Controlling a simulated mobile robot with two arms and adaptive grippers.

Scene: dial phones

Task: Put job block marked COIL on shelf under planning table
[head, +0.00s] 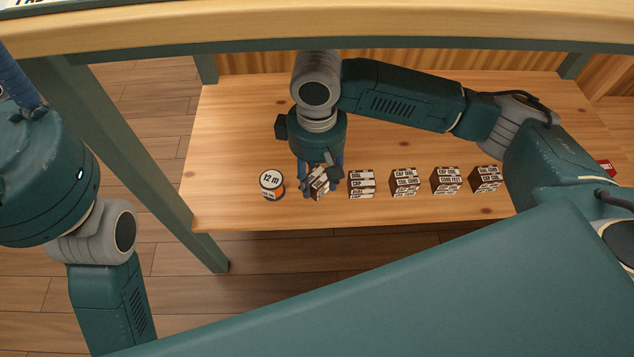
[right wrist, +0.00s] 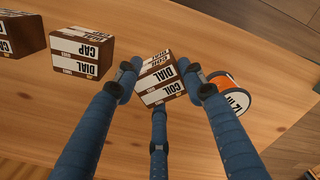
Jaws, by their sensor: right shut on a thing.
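The job block marked COIL (right wrist: 160,82) is a small dark-brown block with white labels; DIAL and COIL can be read on it in the right wrist view. It also shows in the head view (head: 319,184), tilted between the fingers. My right gripper (head: 320,188) is shut on this block just over the wooden shelf (head: 240,120) under the table. In the right wrist view the blue fingers (right wrist: 163,84) press it from both sides. I cannot tell whether its underside touches the shelf.
A round spool (head: 271,184) with a "12 m" label stands just left of the held block. Several similar blocks, the nearest reading DIAL CAP (head: 361,184), stand in a row to the right. The tabletop edge (head: 300,28) runs above; a green leg (head: 130,150) stands left.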

